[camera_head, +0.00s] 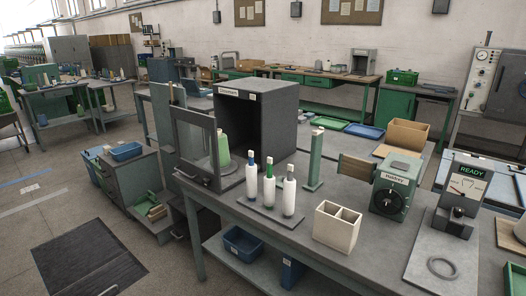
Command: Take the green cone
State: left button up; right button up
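A pale green cone (224,148) stands upright at the mouth of a dark grey box cabinet (272,110) on the workbench. The cabinet's glazed door (195,145) is swung open towards the left, and its frame edge covers part of the cone's left side. A green-tipped white spool (269,186) stands in front of the cabinet, between a blue-tipped one (252,176) and a pale-tipped one (289,194). Neither of my grippers is in view.
A cream divided bin (337,228), a green dial unit (390,190) and a READY display device (460,200) stand to the right. A green post (315,160) stands right of the cabinet. The bench's front edge (245,222) runs below the spools.

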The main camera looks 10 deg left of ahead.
aim_at(225, 156)
jog(key=z, duration=1.45)
jog(key=j+z, duration=0.15)
jog(key=j, duration=2.6)
jog(key=i+j, duration=0.15)
jog(key=j, duration=1.7)
